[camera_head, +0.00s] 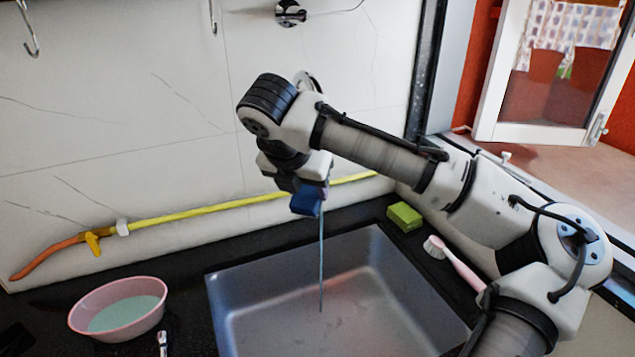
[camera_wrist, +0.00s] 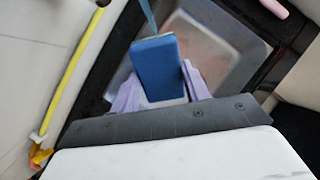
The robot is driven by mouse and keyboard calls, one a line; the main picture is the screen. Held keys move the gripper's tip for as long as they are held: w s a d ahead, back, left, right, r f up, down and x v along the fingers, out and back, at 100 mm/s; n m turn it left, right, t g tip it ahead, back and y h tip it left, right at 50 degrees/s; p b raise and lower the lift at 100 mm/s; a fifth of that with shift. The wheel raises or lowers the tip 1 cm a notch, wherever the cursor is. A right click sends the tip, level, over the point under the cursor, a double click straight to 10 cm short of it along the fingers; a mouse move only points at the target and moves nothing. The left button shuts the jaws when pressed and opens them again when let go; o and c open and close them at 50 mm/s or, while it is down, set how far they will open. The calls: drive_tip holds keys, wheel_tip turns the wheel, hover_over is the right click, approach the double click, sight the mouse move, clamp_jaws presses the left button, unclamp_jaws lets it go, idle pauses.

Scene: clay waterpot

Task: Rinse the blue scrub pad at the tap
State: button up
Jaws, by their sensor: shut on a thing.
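The blue scrub pad (camera_head: 306,200) is held in my gripper (camera_head: 303,190) above the back part of the sink (camera_head: 390,300). In the wrist view the pad (camera_wrist: 158,68) sits between the two pale purple fingers of my gripper (camera_wrist: 155,92), which are shut on it. A thin blue-grey stream of water (camera_head: 321,265) runs down from beside the pad into the sink. In the wrist view the stream (camera_wrist: 148,15) meets the far end of the pad. The tap (camera_head: 303,82) on the wall is largely hidden behind my arm.
A pink bowl (camera_head: 90,326) with greenish liquid stands left of the sink. A green sponge (camera_head: 404,216) and a pink-handled brush (camera_head: 452,262) lie to its right. A yellow hose (camera_head: 200,211) runs along the wall. Hooks (camera_head: 28,35) hang at upper left.

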drive_tip(key=shift+s+a, duration=0.3)
drive_tip(key=shift+s, duration=0.35)
drive_tip(key=shift+s+a, duration=0.25)
drive_tip(key=shift+s, duration=0.4)
drive_tip(key=shift+s+a, duration=0.3)
drive_tip(key=shift+s, duration=0.35)
drive_tip(key=p, duration=0.5)
approach(300, 208)
drive_tip(key=s+f, duration=0.2)
drive_tip(key=shift+w+a, duration=0.2)
drive_tip(key=shift+a, duration=0.15)
